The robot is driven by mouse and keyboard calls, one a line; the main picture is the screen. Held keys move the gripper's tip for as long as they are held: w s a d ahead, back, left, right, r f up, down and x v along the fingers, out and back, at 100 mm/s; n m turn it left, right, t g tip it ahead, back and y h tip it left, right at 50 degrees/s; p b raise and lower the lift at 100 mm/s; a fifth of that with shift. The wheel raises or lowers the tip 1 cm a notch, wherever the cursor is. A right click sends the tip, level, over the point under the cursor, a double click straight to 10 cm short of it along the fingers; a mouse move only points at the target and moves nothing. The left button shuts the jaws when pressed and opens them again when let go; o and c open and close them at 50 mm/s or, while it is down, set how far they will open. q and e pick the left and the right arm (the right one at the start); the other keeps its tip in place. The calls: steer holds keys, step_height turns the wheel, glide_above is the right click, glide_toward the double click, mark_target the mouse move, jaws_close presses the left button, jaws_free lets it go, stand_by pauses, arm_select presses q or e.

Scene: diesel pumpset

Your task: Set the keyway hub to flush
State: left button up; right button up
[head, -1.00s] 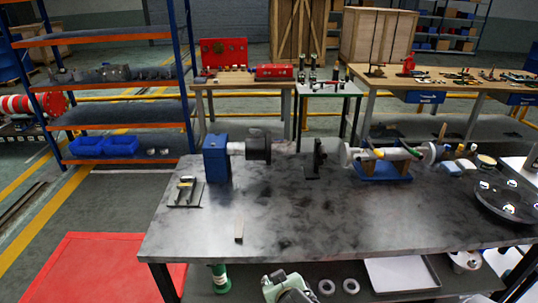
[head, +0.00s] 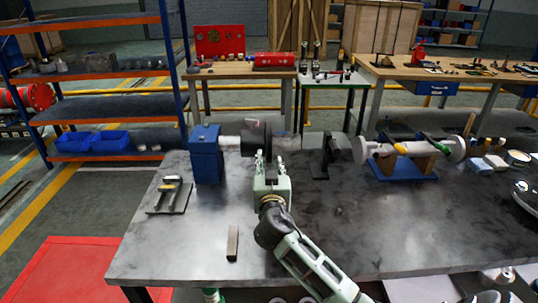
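A dark cylindrical hub (head: 256,136) sits on a light shaft (head: 230,141) that comes out of the blue block (head: 206,155) on the grey workbench. I take this to be the keyway hub; its keyway and how it lies against the shaft end cannot be made out. My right gripper (head: 268,160), pale green, reaches in from the lower right. Its fingers point away from me, apart with a gap between them, just in front of and below the hub. Whether they touch it cannot be told. My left gripper is not in view.
A black upright bracket (head: 321,158) with a dark round part stands right of the hub. Beyond it a pale cylinder lies on a blue stand (head: 402,170). A small plate with upright pieces (head: 170,195) and a flat bar (head: 233,243) lie left of my arm.

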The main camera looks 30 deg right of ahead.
mark_target(269, 151)
steer(key=x, duration=0.2)
steer(key=shift+w+d+r, duration=0.2)
steer(key=shift+w+d, duration=0.05)
steer(key=shift+w, duration=0.1)
steer(key=shift+p+x, duration=0.35)
steer(key=shift+x, duration=0.75)
steer(key=shift+w+d+f, duration=0.15)
steer(key=shift+w+f, duration=0.05)
steer(key=shift+w, duration=0.05)
steer(key=shift+w+d, duration=0.1)
steer(key=shift+w, duration=0.05)
jaws_close()
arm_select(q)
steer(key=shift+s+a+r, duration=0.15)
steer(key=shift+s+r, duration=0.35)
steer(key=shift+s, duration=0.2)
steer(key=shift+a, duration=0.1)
